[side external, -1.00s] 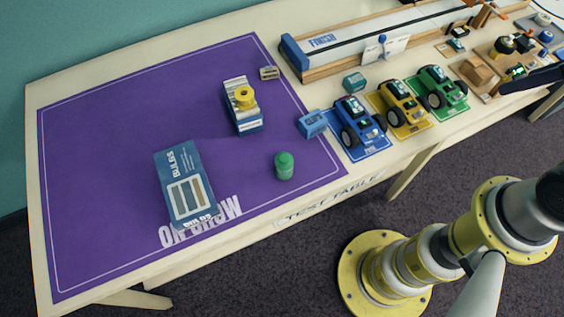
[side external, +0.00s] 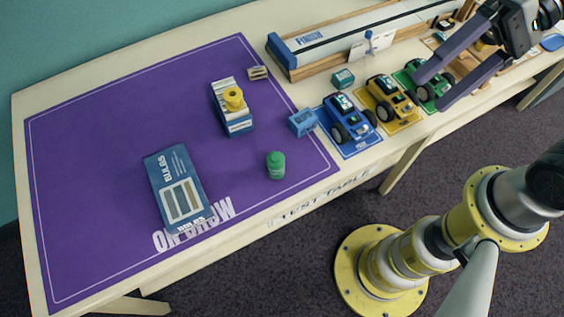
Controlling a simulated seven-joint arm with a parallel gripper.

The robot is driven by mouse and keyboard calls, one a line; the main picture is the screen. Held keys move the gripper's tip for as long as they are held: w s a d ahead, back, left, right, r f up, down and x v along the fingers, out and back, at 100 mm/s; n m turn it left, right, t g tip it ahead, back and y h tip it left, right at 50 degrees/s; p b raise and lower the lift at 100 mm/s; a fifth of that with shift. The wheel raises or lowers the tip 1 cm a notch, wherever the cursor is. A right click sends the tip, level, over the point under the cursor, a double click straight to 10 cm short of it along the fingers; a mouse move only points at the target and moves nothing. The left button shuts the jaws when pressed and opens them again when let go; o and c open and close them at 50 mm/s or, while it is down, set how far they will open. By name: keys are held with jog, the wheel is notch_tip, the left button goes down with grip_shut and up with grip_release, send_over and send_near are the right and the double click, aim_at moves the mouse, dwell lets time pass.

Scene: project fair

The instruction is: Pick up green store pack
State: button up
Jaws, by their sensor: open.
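Nothing in view is clearly marked as a green store pack. A green toy car (side external: 425,84) with dark wheels sits on a green card at the right of the car row; what it carries on top is partly hidden. A small teal-green box (side external: 343,79) lies on the table above the blue car. A green cylinder (side external: 276,165) stands upright near the front edge of the purple mat. My gripper (side external: 431,92) is open, its two long dark fingers reaching in from the upper right, in front of the green car in this view. I cannot tell whether they touch it.
The blue car (side external: 346,117) and yellow car (side external: 390,97) stand left of the green one. A long wooden finish track (side external: 320,50) runs behind them.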

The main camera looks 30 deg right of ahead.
jog(key=w+a+m+g+y, duration=0.2)
jog(key=w+a+m+y, duration=0.2)
jog(key=w+a+y, duration=0.25)
jog(key=w+a+f+m+t+y, duration=0.3)
jog(key=w+a+f+m+t, duration=0.15)
jog(key=w+f+m, duration=0.4)
jog(key=m+t+h, duration=0.2)
jog(key=m+t, duration=0.2)
jog(key=m, duration=0.3)
send_near(276, 164)
jog(key=w+a+r, duration=0.3)
jog(key=a+r, duration=0.1)
jog(key=shift+n+g, duration=0.25)
notch_tip(276, 164, down, 6)
jog(key=shift+w+f, duration=0.1)
jog(key=shift+f, duration=0.1)
jog(key=shift+x, duration=2.45)
grip_shut()
